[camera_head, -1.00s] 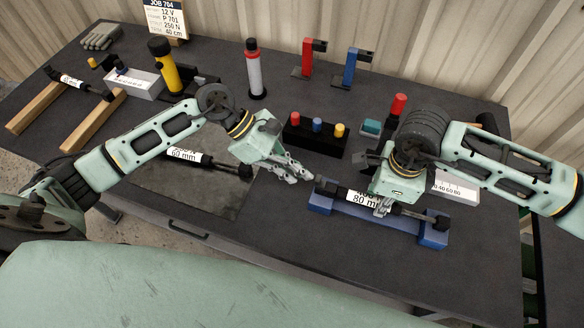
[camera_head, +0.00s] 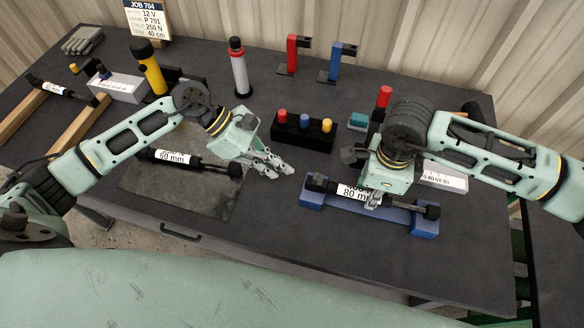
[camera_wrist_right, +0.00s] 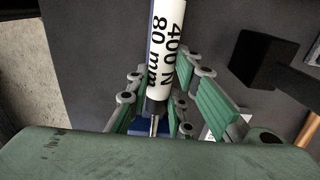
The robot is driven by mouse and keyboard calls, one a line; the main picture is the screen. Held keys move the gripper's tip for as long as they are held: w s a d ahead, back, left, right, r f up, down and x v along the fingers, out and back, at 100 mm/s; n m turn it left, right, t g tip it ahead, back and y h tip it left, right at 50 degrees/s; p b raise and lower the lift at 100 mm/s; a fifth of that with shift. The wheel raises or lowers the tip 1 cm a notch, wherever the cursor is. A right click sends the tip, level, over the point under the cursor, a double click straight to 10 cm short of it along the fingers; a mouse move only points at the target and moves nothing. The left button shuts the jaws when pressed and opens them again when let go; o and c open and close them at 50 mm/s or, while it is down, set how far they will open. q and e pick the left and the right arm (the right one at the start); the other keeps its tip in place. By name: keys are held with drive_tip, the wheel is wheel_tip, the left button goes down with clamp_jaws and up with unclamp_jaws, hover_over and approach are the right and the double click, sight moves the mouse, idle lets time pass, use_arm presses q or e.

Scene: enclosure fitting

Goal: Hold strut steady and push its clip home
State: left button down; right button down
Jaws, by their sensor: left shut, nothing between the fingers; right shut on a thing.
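The strut (camera_head: 400,204) lies along a blue cradle (camera_head: 342,206), with black fittings at both ends and a white "80 mm" label. In the right wrist view the label (camera_wrist_right: 167,40) reads "400 N 80 mm", with a thin metal rod below it. My right gripper (camera_head: 372,203) is shut on the strut near the label's right end; its green-padded fingers (camera_wrist_right: 160,100) stand on either side of it in the wrist view. My left gripper (camera_head: 282,168) is shut and empty, a little left of the strut's left end fitting (camera_head: 318,182). I cannot make out the clip.
A second strut labelled 60 mm (camera_head: 175,157) lies on a grey mat (camera_head: 205,203) at left. A black block with coloured knobs (camera_head: 304,131) stands behind my left gripper. A white scale block (camera_head: 444,177) is right of my right gripper. The table front is clear.

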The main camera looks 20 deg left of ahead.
use_arm(q)
drive_tip(key=v, duration=0.9)
drive_tip(key=shift+r, duration=0.3)
drive_tip(key=shift+a, duration=0.1)
use_arm(e)
drive_tip(key=c, duration=1.5)
unclamp_jaws()
